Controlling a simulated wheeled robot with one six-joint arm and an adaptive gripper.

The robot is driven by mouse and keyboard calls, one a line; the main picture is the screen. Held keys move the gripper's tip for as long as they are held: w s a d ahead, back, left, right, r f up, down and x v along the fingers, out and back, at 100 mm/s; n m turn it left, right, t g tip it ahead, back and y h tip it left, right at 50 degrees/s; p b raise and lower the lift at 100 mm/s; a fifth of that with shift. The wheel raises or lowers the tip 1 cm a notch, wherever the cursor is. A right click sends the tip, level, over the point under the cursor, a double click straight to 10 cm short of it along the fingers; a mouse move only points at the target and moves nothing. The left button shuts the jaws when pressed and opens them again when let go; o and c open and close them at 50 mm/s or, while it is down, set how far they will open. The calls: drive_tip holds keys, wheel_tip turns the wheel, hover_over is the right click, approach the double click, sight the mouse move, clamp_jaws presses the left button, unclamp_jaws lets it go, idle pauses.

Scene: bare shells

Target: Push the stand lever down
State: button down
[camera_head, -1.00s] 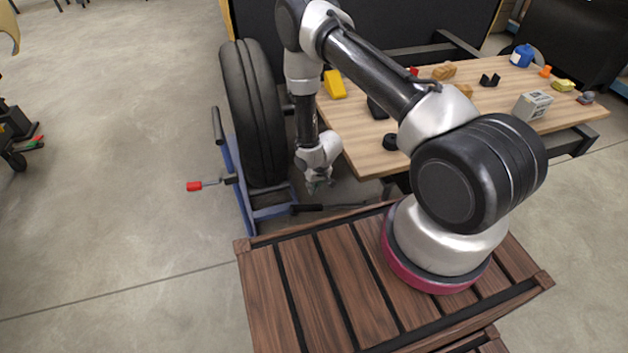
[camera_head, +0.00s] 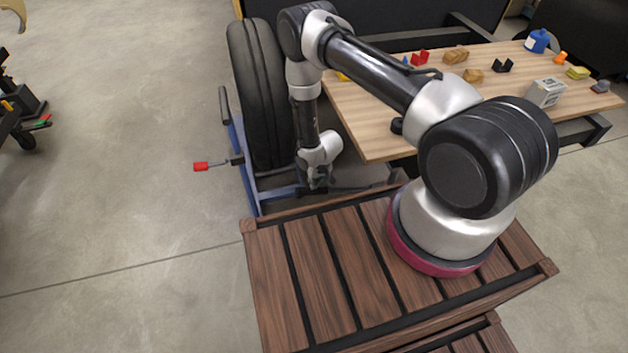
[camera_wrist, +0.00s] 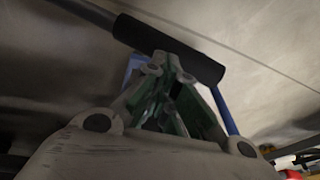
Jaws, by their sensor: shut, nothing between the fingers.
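The stand is a blue frame (camera_head: 240,150) holding an upright black tyre (camera_head: 262,95). A thin lever (camera_head: 365,187) runs level from the right toward the stand's foot in the head view. Its thick black grip (camera_wrist: 195,58) and grey rod (camera_wrist: 92,12) show in the wrist view. My gripper (camera_head: 317,186) is shut and empty, pointing down at the lever's grip end, beside the tyre. In the wrist view my fingertips (camera_wrist: 170,62) overlap the grip's near side; I cannot tell if they touch it. My gripper hides part of the grip in the head view.
A red-handled crank (camera_head: 201,166) sticks out left of the stand. A wooden table (camera_head: 375,143) with several small items stands to the right. My slatted base lies just in front.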

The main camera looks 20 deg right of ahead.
drive_tip(key=s+x, duration=0.2)
drive_tip(key=x, duration=0.7)
drive_tip(key=s+x, duration=0.2)
drive_tip(key=x, duration=0.8)
drive_tip(key=shift+a+f, duration=0.35)
drive_tip(key=shift+f, duration=0.1)
drive_tip(key=s+a+r, duration=0.1)
drive_tip(key=a+r, duration=0.4)
drive_tip(key=r, duration=0.7)
drive_tip(key=shift+a+r, duration=0.25)
drive_tip(key=shift+a, duration=0.1)
drive_tip(key=shift+s, duration=0.1)
